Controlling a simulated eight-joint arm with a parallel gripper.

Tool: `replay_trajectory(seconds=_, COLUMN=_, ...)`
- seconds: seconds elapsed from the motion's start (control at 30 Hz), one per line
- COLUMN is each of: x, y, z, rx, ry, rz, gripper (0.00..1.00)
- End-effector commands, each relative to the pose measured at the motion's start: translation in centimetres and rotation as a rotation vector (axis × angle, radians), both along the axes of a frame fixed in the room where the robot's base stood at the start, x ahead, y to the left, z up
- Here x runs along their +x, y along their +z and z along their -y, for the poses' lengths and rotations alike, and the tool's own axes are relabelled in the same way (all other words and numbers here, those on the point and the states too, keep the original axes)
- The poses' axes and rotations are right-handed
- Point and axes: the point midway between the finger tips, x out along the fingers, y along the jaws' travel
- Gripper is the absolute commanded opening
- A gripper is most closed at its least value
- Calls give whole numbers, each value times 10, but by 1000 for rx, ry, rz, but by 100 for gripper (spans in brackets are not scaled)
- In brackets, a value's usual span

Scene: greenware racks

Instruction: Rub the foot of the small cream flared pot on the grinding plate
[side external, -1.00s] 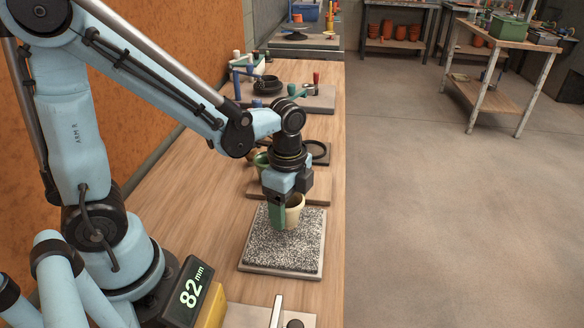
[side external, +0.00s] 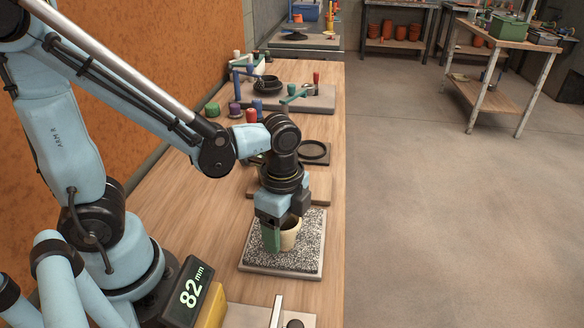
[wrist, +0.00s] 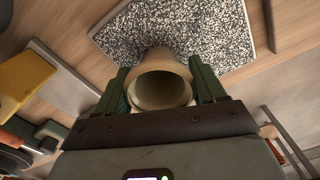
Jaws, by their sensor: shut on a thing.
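The small cream flared pot (side external: 289,233) is between the green fingers of my gripper (side external: 279,236), over the speckled grinding plate (side external: 312,240). My gripper is shut on the pot. In the wrist view the pot (wrist: 160,88) shows its open mouth towards the camera, with a green finger of my gripper (wrist: 160,90) on each side. The grinding plate (wrist: 215,30) lies beyond it. The pot's foot faces the plate and is hidden; I cannot tell whether it touches.
A wooden board (side external: 318,188) and a dark ring (side external: 315,151) lie behind the plate. Several coloured knobs and jigs (side external: 290,97) stand farther back. A display reading 82 mm (side external: 191,287) is at the front left. The right bench edge is close to the plate.

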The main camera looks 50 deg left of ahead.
Motion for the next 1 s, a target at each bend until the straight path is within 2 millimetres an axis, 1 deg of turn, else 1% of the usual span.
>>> replay_trajectory(seconds=0.23, x=-2, y=-1, z=1, rx=-4, ry=-1, rz=-4, gripper=45)
replay_trajectory(seconds=0.37, x=-2, y=3, z=1, rx=-4, ry=-1, rz=-4, gripper=45)
replay_trajectory(seconds=1.0, x=-1, y=50, z=1, rx=-2, ry=0, rz=-2, gripper=45)
